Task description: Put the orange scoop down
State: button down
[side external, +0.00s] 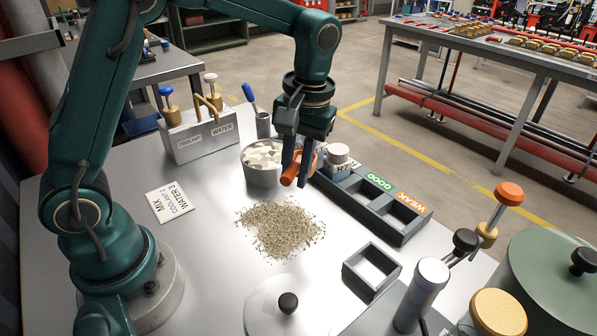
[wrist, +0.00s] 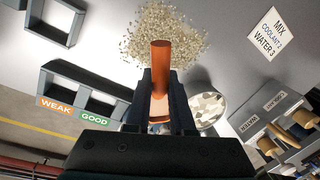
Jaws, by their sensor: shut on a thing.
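My gripper (side external: 297,172) is shut on the orange scoop (side external: 290,180), holding it by the handle. The scoop seems to be above the table (side external: 215,275), beside the metal pot and near the tray; its exact height is hard to tell. In the wrist view the orange scoop (wrist: 161,55) sticks out between the dark fingers of my gripper (wrist: 160,88), its handle end towards the granule pile. The bowl end is partly hidden between the fingers.
A granule pile (side external: 280,228) lies on the table. The metal pot (side external: 262,175) holds pale flakes. A dark compartment tray (side external: 385,228) reads GOOD and WEAK. A small square frame (side external: 371,268) and round lid (side external: 285,312) stand in front. Bare table surrounds the MIX card (side external: 170,202).

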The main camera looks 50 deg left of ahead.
jog(key=m, duration=0.2)
jog(key=a+m, duration=0.1)
jog(key=m, duration=0.1)
jog(key=r+m, duration=0.1)
jog(key=m, duration=0.1)
jog(key=shift+w+a+r+t, duration=0.1)
jog(key=shift+w+a+t, duration=0.05)
jog(key=shift+w+t, duration=0.15)
jog(key=shift+a+r+m, duration=0.1)
jog(key=shift+r+m, duration=0.05)
jog(key=shift+m, duration=0.15)
jog(key=shift+w, duration=0.15)
send_over(340, 250)
notch_tip(340, 250, down, 7)
jog(key=shift+r, duration=0.2)
jog(key=shift+d+f, duration=0.2)
jog(key=shift+d, duration=0.05)
jog(key=shift+f, duration=1.85)
jog(key=shift+f, duration=0.15)
jog(key=c, duration=1.1)
grip_release()
jog(key=shift+o, duration=0.2)
